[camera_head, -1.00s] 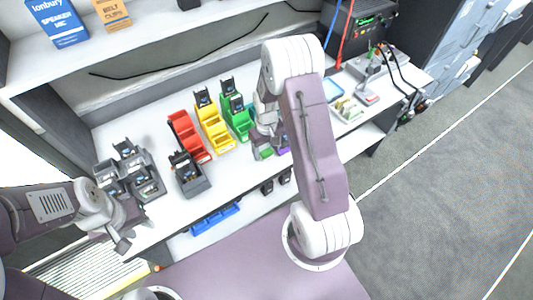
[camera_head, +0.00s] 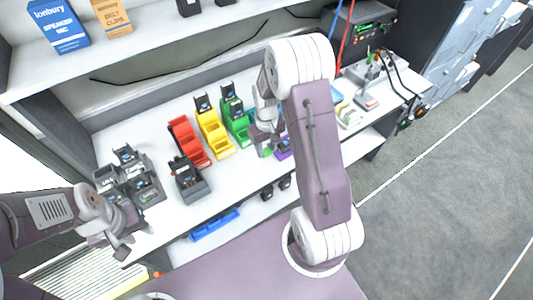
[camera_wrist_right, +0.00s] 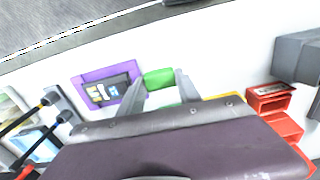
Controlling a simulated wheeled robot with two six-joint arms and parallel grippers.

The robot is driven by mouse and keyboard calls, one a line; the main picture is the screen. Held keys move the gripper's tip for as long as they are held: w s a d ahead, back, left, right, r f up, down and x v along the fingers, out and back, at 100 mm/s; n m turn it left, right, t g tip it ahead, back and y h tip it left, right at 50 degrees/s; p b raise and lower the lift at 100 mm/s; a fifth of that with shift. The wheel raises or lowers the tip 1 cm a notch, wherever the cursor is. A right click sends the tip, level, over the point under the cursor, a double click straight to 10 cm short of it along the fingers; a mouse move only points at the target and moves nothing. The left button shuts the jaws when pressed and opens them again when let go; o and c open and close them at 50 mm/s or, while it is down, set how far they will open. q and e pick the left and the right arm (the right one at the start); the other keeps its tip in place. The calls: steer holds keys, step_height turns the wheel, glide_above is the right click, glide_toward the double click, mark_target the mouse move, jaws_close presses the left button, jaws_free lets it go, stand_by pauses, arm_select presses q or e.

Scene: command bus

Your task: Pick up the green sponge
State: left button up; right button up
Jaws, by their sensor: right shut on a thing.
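The green sponge (camera_wrist_right: 159,78) is between the two fingers of my right gripper (camera_wrist_right: 163,84) in the right wrist view, and the gripper is shut on it. In the head view my right gripper (camera_head: 266,150) is low at the shelf's front, right of the green bin, with the sponge mostly hidden there. I cannot tell whether the sponge touches the shelf. My left gripper (camera_head: 124,243) is at the lower left, in front of the shelf edge, away from the sponge; its jaw opening is unclear.
A purple tray (camera_wrist_right: 88,76) with a dark device lies beside the sponge. Red (camera_head: 189,146), yellow (camera_head: 222,150) and green (camera_head: 236,128) bins stand to the left on the white shelf (camera_head: 240,185). Dark radios in holders stand further left. Cables and a radio unit are at the right.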

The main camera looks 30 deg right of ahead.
steer(key=s+a+r, duration=0.1)
steer(key=s+r, duration=0.5)
steer(key=s, duration=0.5)
steer(key=shift+s+r, duration=0.4)
steer(key=o, duration=0.8)
steer(key=c, duration=0.7)
steer(key=shift+w, duration=0.1)
